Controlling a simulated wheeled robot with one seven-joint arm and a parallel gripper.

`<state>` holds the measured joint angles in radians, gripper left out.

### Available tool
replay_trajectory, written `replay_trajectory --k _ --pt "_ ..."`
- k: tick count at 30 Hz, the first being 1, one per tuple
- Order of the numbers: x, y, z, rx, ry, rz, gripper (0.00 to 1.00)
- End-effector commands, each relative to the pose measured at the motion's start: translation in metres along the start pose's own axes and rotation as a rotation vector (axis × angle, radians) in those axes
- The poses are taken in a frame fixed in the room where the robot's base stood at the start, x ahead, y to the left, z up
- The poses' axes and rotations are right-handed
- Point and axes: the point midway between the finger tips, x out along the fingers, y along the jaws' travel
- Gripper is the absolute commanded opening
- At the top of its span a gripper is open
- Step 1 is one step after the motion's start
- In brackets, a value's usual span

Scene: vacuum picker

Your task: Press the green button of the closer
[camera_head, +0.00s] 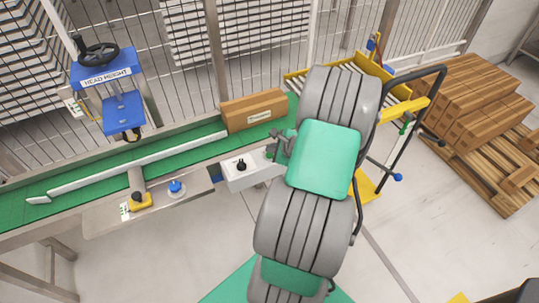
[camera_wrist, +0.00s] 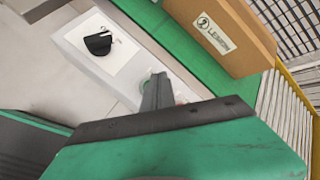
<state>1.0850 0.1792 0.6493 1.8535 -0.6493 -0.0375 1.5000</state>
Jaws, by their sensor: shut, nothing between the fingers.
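The closer's white control box (camera_head: 240,182) is fixed at the near edge of the green conveyor. A black rotary knob (camera_head: 241,165) sits on its left part; the knob also shows in the wrist view (camera_wrist: 98,43). My gripper (camera_head: 273,152) is shut and empty over the right end of the box. In the wrist view its fingertips (camera_wrist: 157,80) point down at the box, right of the knob. I cannot tell whether the tips touch anything.
A cardboard box (camera_head: 254,110) stands on the green conveyor (camera_head: 180,158) just behind the control box. A blue head-height unit (camera_head: 105,75) rises at the left. A yellow-framed roller stand (camera_head: 295,82) is behind my arm. A wire fence runs along the back.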

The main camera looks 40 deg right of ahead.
Motion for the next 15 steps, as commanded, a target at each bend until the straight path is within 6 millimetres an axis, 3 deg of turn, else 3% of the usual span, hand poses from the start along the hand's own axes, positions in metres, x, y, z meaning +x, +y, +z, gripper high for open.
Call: replay_trajectory --k 15 --pt "0.0060 0.0046 -0.0043 0.000 0.000 0.001 0.00"
